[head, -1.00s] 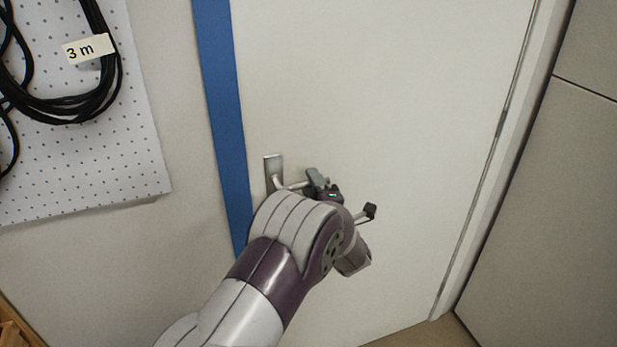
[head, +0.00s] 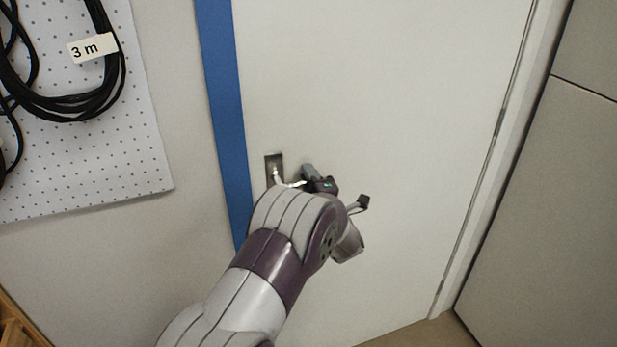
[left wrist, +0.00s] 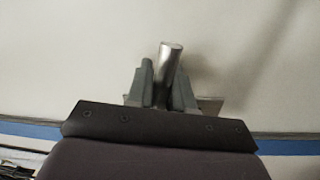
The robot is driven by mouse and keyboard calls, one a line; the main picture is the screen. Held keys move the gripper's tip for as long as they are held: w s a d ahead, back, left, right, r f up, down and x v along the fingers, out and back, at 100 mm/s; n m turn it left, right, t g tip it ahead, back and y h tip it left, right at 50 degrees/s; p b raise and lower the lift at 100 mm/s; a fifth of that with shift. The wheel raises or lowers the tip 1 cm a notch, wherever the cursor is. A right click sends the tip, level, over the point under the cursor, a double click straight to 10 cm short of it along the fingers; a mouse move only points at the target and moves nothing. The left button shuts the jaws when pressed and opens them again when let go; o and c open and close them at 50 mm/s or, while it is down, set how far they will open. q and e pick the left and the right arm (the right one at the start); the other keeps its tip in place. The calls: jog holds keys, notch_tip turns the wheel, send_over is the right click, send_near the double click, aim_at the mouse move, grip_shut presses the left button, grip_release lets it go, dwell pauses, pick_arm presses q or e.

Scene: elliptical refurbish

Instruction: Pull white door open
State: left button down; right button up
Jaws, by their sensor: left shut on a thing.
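The white door (head: 400,110) fills the middle of the head view and looks closed. Its metal handle has a plate (head: 275,163) near the blue strip, with a lever (head: 288,183) reaching right to my left gripper (head: 318,180). In the left wrist view the lever (left wrist: 170,62) stands between the two grey fingers of my left gripper (left wrist: 160,85), which are shut on it. My forearm hides part of the door below the handle. My right gripper is not in view.
A blue strip (head: 222,110) runs down the left edge of the door. A pegboard (head: 120,165) with coiled black cables (head: 85,108) hangs at left. Grey panels (head: 555,200) stand at right. A little brown floor (head: 425,335) shows at the bottom.

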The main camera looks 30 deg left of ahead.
pick_arm(q)
notch_tip(320, 180, down, 2)
jog(key=m, duration=0.1)
jog(key=m+b, duration=0.1)
jog(key=m, duration=0.1)
jog(key=shift+s+a+f+m, duration=0.1)
jog(key=shift+s+m, duration=0.05)
jog(key=shift+m, duration=0.15)
jog(key=shift+s+a+f+m+h, duration=0.2)
jog(key=shift+f+m, duration=0.3)
jog(key=shift+m, duration=0.5)
jog(key=shift+s+a+f+m+h, duration=0.15)
jog(key=shift+f+m, duration=0.35)
jog(key=shift+m, duration=0.5)
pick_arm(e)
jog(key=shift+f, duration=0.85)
pick_arm(q)
jog(key=shift+d+b, duration=0.1)
jog(key=shift+b, duration=0.2)
